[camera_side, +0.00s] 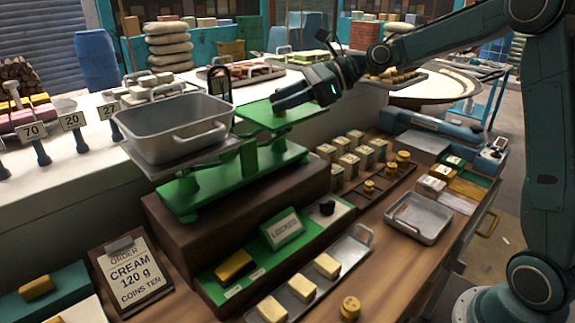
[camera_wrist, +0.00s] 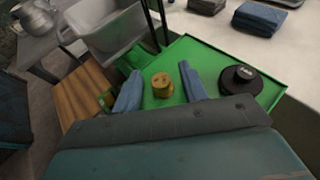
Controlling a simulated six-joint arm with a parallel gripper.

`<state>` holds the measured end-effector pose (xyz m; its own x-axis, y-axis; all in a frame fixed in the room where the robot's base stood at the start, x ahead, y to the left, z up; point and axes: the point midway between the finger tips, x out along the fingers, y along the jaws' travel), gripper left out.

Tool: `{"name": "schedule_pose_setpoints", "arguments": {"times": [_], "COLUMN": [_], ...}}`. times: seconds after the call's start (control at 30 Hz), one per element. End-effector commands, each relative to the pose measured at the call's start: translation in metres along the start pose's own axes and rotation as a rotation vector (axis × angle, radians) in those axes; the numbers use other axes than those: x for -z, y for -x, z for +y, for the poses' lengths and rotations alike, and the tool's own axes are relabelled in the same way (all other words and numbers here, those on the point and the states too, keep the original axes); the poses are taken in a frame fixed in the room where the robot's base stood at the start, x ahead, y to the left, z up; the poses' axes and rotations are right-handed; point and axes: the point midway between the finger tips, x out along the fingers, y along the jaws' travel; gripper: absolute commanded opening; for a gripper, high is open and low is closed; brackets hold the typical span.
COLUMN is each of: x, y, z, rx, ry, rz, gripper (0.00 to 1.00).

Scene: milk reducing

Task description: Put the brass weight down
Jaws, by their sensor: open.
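The brass weight (camera_wrist: 163,86) stands upright on the scale's green pan (camera_wrist: 222,54), between the two blue fingers of my gripper (camera_wrist: 162,90) in the wrist view. The fingers are apart, with green pan showing on both sides of the weight, so it is not clamped. In the side view my gripper (camera_side: 282,100) is low over the right-hand green pan (camera_side: 255,119), and its fingers mostly hide the weight. A black knobbed weight (camera_wrist: 240,80) stands on the same pan, to the right of my gripper in the wrist view.
The green balance (camera_side: 215,185) carries a grey metal tub (camera_side: 175,128) on its left side. Several brass weights (camera_side: 403,158) stand in a wooden rack at right, another (camera_side: 350,308) on the bench front.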

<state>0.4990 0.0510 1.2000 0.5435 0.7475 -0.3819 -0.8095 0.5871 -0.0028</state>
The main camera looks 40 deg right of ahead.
Motion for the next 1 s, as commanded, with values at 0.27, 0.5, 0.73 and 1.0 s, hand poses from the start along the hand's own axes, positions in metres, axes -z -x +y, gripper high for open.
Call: {"name": "schedule_pose_setpoints", "arguments": {"times": [0.27,0.5,0.73,1.0], "x": [0.000,0.000,0.000,0.000], "y": [0.039,0.076,0.100,0.108], "z": [-0.001,-0.001,0.000,0.000], "rx": [0.005,0.004,0.002,0.000], "ry": [0.000,-0.001,-0.001,0.000], "rz": [0.001,0.000,0.000,0.001], "gripper": [0.43,0.43,0.43,0.43]}}
